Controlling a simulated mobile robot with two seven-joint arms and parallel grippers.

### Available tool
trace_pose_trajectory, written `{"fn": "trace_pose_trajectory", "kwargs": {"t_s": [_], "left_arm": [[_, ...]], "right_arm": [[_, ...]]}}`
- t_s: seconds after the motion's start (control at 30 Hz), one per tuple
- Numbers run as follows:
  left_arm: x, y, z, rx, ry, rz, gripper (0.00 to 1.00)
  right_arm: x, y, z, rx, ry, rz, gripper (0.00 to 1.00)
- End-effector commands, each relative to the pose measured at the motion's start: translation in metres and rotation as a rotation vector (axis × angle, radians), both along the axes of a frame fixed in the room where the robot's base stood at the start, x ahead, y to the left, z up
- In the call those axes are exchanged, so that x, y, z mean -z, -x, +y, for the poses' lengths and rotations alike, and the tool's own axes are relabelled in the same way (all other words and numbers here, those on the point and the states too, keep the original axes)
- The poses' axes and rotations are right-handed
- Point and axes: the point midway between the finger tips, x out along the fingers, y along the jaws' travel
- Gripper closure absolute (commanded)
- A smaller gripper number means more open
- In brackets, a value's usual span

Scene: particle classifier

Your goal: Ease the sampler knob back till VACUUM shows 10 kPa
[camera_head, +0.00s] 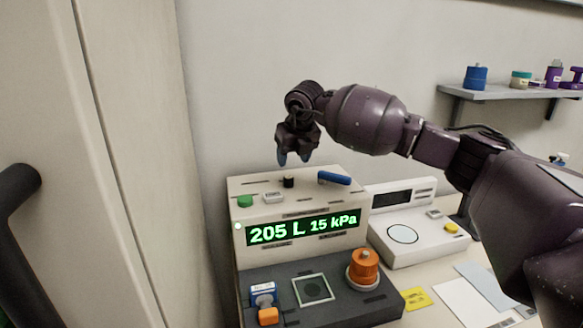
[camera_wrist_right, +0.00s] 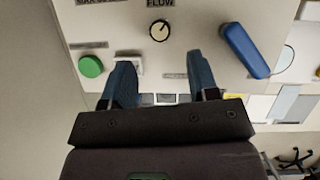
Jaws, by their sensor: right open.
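The sampler (camera_head: 250,262) is a cream box whose green display (camera_head: 305,228) reads 205 L and 15 kPa. Its black knob (camera_head: 288,182) stands on the top face; in the right wrist view the knob (camera_wrist_right: 160,30) has a pale pointer mark and the label FLOW. My right gripper (camera_head: 294,158) is above the sampler's top, apart from the knob. In the right wrist view its blue fingers (camera_wrist_right: 161,78) are spread with nothing between them, and the knob lies beyond their tips. My left gripper is out of view.
On the sampler's top are a green button (camera_head: 245,201), a white switch (camera_head: 273,197) and a blue lever (camera_head: 334,178). A dark tray (camera_head: 345,310) in front holds an orange-topped piece (camera_head: 364,264). A white instrument (camera_head: 420,246) stands to the right; a shelf (camera_head: 500,92) is behind.

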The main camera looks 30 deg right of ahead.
Motion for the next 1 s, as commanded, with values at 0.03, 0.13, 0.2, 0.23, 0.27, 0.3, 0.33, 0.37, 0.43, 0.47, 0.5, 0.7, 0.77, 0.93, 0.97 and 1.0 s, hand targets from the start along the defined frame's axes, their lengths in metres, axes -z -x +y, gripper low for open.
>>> {"fn": "trace_pose_trajectory", "kwargs": {"t_s": [0.03,0.13,0.2,0.23,0.27,0.3,0.33,0.37,0.43,0.47,0.5,0.7,0.77,0.93,0.97,1.0], "left_arm": [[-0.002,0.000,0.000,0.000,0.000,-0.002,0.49],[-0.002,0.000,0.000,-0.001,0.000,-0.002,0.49],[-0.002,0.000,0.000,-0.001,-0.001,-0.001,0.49],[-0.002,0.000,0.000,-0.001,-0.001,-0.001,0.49],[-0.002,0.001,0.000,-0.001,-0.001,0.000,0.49],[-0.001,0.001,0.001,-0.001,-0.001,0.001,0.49],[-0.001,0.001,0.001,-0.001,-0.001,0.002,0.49],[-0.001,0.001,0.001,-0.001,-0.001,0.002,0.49],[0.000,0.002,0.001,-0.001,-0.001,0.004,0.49],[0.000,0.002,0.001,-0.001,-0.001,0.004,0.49],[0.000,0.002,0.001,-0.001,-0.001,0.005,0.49],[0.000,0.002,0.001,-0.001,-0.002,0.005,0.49],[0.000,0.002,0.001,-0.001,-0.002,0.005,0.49],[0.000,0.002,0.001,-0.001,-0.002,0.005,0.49],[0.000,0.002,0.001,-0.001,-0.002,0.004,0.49],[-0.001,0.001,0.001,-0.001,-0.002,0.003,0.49]], "right_arm": [[-0.009,0.003,0.000,0.000,0.000,-0.002,0.46],[-0.020,0.008,0.001,0.000,0.000,-0.002,0.46],[-0.025,0.010,0.001,0.000,0.000,-0.001,0.46],[-0.027,0.011,0.001,0.000,0.000,0.000,0.46],[-0.028,0.011,0.001,0.000,0.000,0.000,0.46],[-0.029,0.012,0.001,0.000,0.000,0.000,0.46],[-0.030,0.012,0.001,0.000,0.000,0.001,0.46],[-0.030,0.013,0.002,0.000,0.000,0.001,0.46],[-0.030,0.013,0.002,0.000,0.000,0.001,0.46],[-0.030,0.013,0.002,0.000,0.000,0.001,0.46],[-0.030,0.013,0.002,0.000,0.000,0.001,0.46],[-0.030,0.013,0.002,0.000,0.000,0.001,0.46],[-0.030,0.013,0.002,0.000,0.000,0.001,0.46],[-0.030,0.013,0.002,0.000,0.000,0.001,0.46],[-0.030,0.013,0.002,0.000,0.000,0.002,0.46],[-0.030,0.013,0.002,0.000,0.000,0.002,0.46]]}}
